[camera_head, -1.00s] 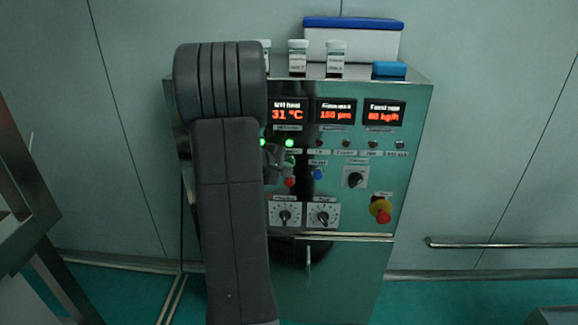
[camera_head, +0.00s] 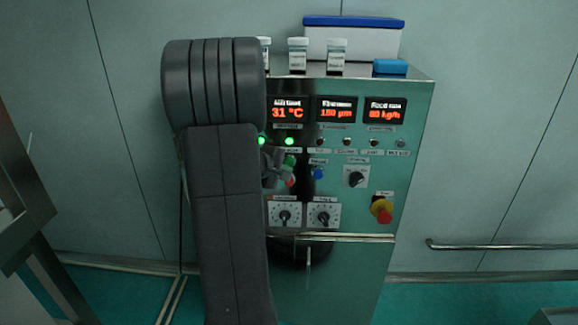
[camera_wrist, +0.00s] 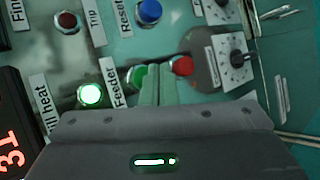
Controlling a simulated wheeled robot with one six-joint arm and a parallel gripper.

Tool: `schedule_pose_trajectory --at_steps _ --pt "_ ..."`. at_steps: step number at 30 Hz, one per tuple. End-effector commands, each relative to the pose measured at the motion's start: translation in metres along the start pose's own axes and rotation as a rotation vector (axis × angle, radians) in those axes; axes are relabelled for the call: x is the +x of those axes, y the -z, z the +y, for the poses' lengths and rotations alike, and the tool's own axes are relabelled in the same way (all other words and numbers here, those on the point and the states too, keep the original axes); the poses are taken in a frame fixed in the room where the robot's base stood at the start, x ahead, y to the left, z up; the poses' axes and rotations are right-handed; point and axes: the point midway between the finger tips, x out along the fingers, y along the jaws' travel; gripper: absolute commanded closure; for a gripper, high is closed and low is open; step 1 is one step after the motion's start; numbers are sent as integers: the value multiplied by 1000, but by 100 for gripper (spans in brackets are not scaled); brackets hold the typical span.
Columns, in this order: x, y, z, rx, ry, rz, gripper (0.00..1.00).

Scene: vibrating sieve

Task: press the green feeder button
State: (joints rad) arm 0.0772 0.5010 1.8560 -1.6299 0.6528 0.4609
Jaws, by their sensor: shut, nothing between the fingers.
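The green feeder button (camera_wrist: 137,76) sits beside the "Feeder" label in the wrist view, partly hidden by my fingers. It also shows in the head view (camera_head: 289,160), just right of my gripper. My gripper (camera_wrist: 158,70) is shut and empty, its narrow fingertips overlapping the button's right side in the wrist view, near the red button (camera_wrist: 182,66). I cannot tell whether the tips touch the panel. In the head view my gripper (camera_head: 276,162) is small and partly hidden by my arm.
A lit green lamp (camera_wrist: 90,94) and blue reset button (camera_wrist: 149,11) are nearby. Small jars (camera_head: 337,57) and a white box (camera_head: 352,43) stand on top.

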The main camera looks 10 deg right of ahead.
Motion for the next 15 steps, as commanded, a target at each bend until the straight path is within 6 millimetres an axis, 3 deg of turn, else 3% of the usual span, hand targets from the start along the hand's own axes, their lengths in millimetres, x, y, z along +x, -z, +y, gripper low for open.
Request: schedule_pose_trajectory --at_steps 15 --pt "-30 -22 -23 1 -1 0 100"
